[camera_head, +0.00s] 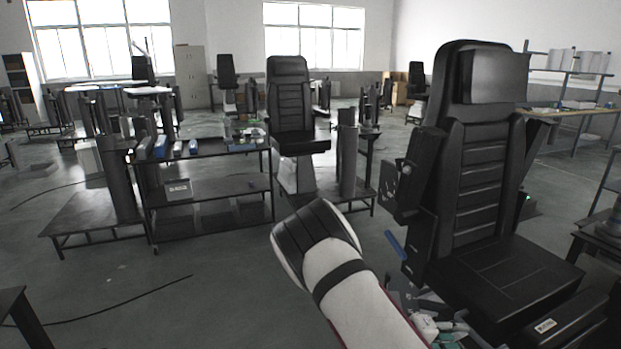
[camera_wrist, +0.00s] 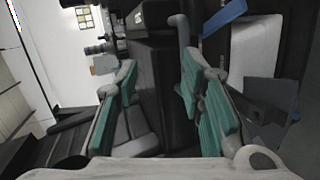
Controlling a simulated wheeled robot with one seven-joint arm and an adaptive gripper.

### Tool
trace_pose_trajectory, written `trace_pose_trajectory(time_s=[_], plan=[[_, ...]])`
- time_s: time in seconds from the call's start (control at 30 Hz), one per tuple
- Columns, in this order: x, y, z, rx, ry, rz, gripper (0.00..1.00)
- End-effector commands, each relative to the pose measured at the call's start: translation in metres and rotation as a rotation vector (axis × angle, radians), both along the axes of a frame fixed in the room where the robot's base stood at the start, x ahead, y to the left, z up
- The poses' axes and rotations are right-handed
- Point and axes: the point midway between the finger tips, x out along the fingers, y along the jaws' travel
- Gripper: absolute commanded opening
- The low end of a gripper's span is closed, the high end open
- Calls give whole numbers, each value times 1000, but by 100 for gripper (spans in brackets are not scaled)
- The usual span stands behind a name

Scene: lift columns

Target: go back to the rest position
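My gripper (camera_wrist: 160,75) is open in the wrist view, its two teal-padded fingers apart with nothing held between them. A dark, padded surface shows behind the gap. In the head view, my white arm comes up from the bottom middle, and parts of my gripper (camera_head: 446,331) show low, close to the left side of the large black chair (camera_head: 475,185). Whether my gripper touches the chair cannot be told.
The black chair with its armrest fills the right side. A two-shelf dark workbench (camera_head: 215,187) with small parts stands at mid left, and another black chair (camera_head: 289,95) stands behind. A blue lever (camera_head: 395,244) sits by the near chair. Grey floor is open at front left.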

Motion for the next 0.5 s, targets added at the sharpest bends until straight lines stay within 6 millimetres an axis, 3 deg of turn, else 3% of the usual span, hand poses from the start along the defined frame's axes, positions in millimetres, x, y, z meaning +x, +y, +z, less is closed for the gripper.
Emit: trace_pose_trajectory(time_s=[0.1, 0.5], plan=[[-10, 6, 33, 87, -16, -87, 36], [-57, 33, 130, 405, -31, -271, 36]])
